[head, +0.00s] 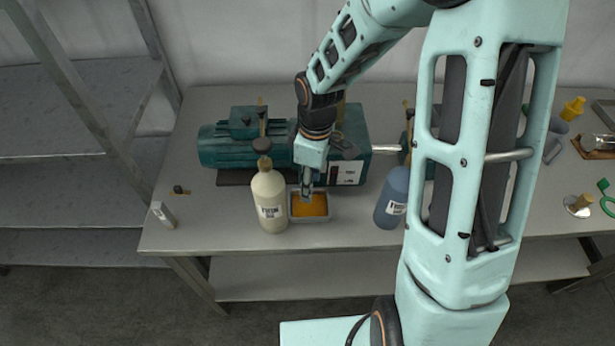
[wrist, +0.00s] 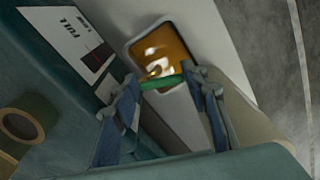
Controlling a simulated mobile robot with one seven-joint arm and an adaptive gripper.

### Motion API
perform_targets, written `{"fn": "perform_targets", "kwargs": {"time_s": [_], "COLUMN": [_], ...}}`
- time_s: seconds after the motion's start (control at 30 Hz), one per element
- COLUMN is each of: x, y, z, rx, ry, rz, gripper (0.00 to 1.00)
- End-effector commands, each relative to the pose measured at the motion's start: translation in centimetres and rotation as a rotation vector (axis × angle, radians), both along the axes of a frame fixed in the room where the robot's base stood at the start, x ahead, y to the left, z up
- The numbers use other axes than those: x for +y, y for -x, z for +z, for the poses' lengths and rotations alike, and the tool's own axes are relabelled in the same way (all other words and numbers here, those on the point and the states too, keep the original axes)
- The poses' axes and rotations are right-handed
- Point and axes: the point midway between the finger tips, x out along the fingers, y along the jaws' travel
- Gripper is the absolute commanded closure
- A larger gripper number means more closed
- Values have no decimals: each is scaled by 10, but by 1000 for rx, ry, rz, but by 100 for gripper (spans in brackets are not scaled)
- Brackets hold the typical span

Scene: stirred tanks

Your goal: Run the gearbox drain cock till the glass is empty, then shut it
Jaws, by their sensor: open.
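The teal gearbox (head: 350,135) stands on the bench, with a white label on its front. In the wrist view its label (wrist: 80,45) reads "FULL"; I cannot make out the glass or its level. My gripper (head: 307,190) points down in front of the gearbox. In the wrist view my gripper (wrist: 165,90) is open, with a finger on each side of a green bar (wrist: 160,83), which looks like the drain cock's handle. I cannot tell whether the fingers touch it. Below is a grey tray (head: 293,214) holding amber oil (head: 309,205), with bright reflections in the wrist view.
A cream bottle (head: 270,199) stands close left of the tray, and a blue-grey bottle (head: 392,199) stands to its right. A teal motor (head: 230,146) is left of the gearbox. A small white item (head: 163,214) lies near the bench's left end. The front bench strip between them is narrow.

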Motion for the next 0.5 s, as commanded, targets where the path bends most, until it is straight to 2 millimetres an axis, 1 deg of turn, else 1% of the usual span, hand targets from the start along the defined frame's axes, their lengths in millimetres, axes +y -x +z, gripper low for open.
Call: {"fn": "perform_targets", "kwargs": {"time_s": [0.03,0.4,0.5], "x": [7,8,8], "y": [-3,-4,-4], "z": [63,89,93], "rx": [-11,-12,-13], "ry": [18,18,17], "rz": [12,14,14], "gripper": [51,51,51]}}
